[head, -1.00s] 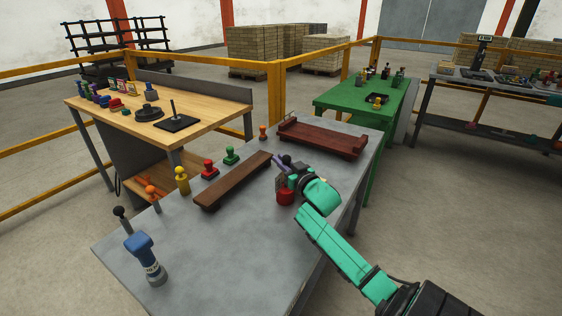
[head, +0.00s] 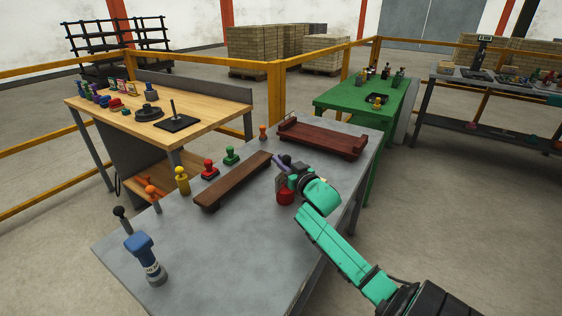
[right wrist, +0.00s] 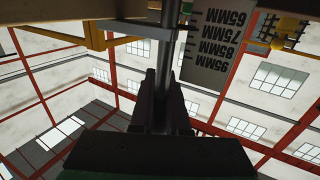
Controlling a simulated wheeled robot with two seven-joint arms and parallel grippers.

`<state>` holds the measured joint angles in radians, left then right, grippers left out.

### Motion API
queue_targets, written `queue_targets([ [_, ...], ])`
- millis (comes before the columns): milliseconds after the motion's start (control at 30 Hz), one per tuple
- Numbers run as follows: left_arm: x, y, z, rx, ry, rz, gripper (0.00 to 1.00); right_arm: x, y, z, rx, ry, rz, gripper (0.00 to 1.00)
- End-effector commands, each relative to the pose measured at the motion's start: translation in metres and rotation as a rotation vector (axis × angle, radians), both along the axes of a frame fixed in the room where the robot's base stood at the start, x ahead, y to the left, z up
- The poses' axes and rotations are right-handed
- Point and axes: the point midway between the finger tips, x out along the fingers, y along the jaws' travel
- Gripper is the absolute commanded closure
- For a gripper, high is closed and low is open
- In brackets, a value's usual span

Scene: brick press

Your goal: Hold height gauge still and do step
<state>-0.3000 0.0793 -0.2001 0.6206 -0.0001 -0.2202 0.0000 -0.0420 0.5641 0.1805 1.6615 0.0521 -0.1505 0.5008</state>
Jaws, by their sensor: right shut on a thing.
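The height gauge shows in the head view as a red base (head: 285,197) with a small grey scale plate (head: 279,183) above it, by the grey table's right edge. In the right wrist view its scale plate (right wrist: 208,52) reads 65MM to 95MM upside down, beside a grey rod (right wrist: 166,57). My right gripper (head: 290,180), on the teal arm, is at the gauge. Its dark fingers (right wrist: 162,105) are shut on the rod. The arm partly hides the gauge in the head view. My left gripper is in neither view.
The grey table (head: 220,240) holds a brown plank (head: 234,181), a dark red tray (head: 322,138), a blue-headed tool (head: 145,258) and red (head: 210,170), green (head: 231,155) and yellow (head: 182,180) knobbed pieces. The table's front middle is clear. A wooden bench (head: 210,100) and a green table (head: 345,97) stand behind.

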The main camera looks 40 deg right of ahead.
Motion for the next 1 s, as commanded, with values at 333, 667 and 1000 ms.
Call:
queue_targets([
  [333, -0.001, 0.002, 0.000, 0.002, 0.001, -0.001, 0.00, 0.000, 0.000, 0.000, 0.000, 0.001, 0.000, 0.52],
  [667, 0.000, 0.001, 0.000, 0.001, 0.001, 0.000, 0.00, -0.015, 0.003, -0.002, 0.003, 0.003, 0.001, 0.52],
  [1000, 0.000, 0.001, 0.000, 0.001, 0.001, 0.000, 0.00, -0.097, 0.018, -0.002, 0.001, 0.004, 0.000, 0.52],
])
